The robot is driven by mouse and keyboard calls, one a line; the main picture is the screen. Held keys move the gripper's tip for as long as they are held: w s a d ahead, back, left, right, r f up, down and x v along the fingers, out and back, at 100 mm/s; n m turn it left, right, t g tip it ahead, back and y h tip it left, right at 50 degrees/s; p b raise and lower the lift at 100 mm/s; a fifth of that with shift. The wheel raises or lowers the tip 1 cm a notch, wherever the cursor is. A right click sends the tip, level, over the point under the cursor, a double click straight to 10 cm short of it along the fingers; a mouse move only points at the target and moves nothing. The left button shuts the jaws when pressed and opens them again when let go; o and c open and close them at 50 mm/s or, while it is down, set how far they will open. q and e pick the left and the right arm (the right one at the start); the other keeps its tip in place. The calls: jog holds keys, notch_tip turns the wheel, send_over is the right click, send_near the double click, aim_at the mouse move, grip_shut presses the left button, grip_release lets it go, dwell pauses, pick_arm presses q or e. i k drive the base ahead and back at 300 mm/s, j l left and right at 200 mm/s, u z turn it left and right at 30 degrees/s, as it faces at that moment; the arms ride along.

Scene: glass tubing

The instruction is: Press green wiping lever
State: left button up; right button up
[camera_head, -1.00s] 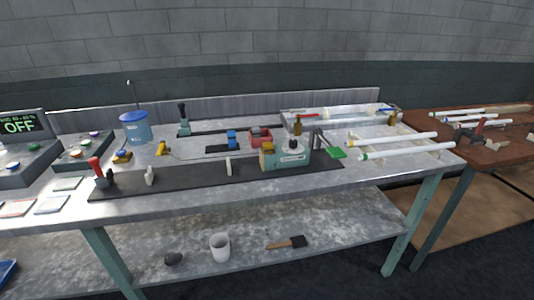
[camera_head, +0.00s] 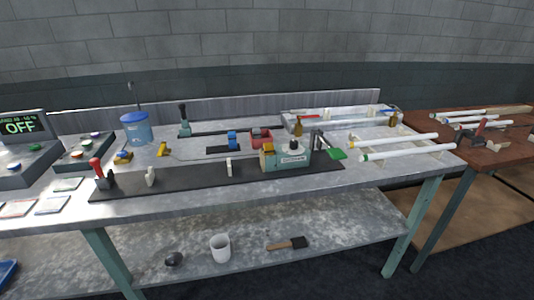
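The green lever (camera_head: 337,154) is a flat green paddle. It sticks out to the right of a pale green machine (camera_head: 293,158) on the black base strip (camera_head: 200,180) of the bench. A short dark post (camera_head: 318,139) stands at the machine's right end, by the paddle. Neither of my grippers shows in the head view, so nothing is seen touching the lever.
The metal bench (camera_head: 400,165) also holds a red-handled lever (camera_head: 97,168), a blue bucket (camera_head: 136,128), an OFF display (camera_head: 20,127) and white glass tubes (camera_head: 405,147) at the right. The bench front near the lever is clear. A brown table (camera_head: 500,140) stands at the right.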

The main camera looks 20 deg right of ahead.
aim_at(336, 155)
jog(key=z, duration=1.25)
